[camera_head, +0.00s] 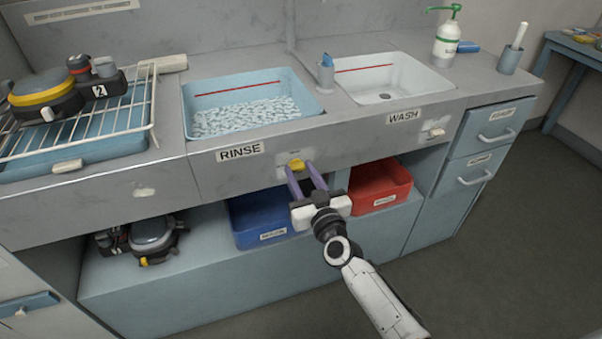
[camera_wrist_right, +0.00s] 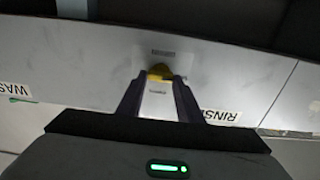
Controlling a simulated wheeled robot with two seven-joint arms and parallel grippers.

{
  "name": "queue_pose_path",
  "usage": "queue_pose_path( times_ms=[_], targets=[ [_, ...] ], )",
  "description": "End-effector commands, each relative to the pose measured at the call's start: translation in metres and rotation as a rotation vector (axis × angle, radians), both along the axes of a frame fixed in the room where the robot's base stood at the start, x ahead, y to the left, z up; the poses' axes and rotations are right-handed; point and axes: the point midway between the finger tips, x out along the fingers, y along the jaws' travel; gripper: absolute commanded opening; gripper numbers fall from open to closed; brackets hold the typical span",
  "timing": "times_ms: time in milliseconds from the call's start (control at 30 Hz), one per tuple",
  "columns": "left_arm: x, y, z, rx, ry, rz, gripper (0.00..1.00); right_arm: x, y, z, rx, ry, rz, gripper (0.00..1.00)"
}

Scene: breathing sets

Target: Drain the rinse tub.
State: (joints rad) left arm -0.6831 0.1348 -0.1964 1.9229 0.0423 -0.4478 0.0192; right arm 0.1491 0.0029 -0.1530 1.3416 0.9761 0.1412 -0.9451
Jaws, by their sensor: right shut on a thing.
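The rinse tub (camera_head: 191,100) is a light blue basin set in the counter, with a red line on its back wall. Whitish, rippled water covers its bottom. A yellow knob (camera_head: 296,164) sits on a pale plate on the counter front, to the right of the RINSE label (camera_head: 240,152). My right gripper (camera_head: 301,171) is shut on the knob, its purple fingers on either side. The knob also shows between the fingertips in the right wrist view (camera_wrist_right: 160,72). My left gripper is not in view.
The wash tub (camera_head: 412,88) lies to the right, with a pale handle (camera_head: 433,133) below it. A wire rack (camera_head: 140,100) with a mask set stands at left. Blue (camera_head: 243,222) and red (camera_head: 395,171) bins and another mask set (camera_head: 150,240) sit on the lower shelf.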

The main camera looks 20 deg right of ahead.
Motion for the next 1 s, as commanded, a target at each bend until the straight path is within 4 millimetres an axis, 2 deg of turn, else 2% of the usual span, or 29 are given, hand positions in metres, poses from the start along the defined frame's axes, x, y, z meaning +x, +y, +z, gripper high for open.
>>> queue_pose_path(
  times_ms=[367,1000],
  targets=[
    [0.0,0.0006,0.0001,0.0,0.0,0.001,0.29,-0.0003,-0.0005,-0.0003,0.112,0.004,0.0,0.1],
    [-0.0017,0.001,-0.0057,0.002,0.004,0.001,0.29,-0.0004,-0.0027,-0.0027,0.688,0.024,0.0,0.1]
  ],
)
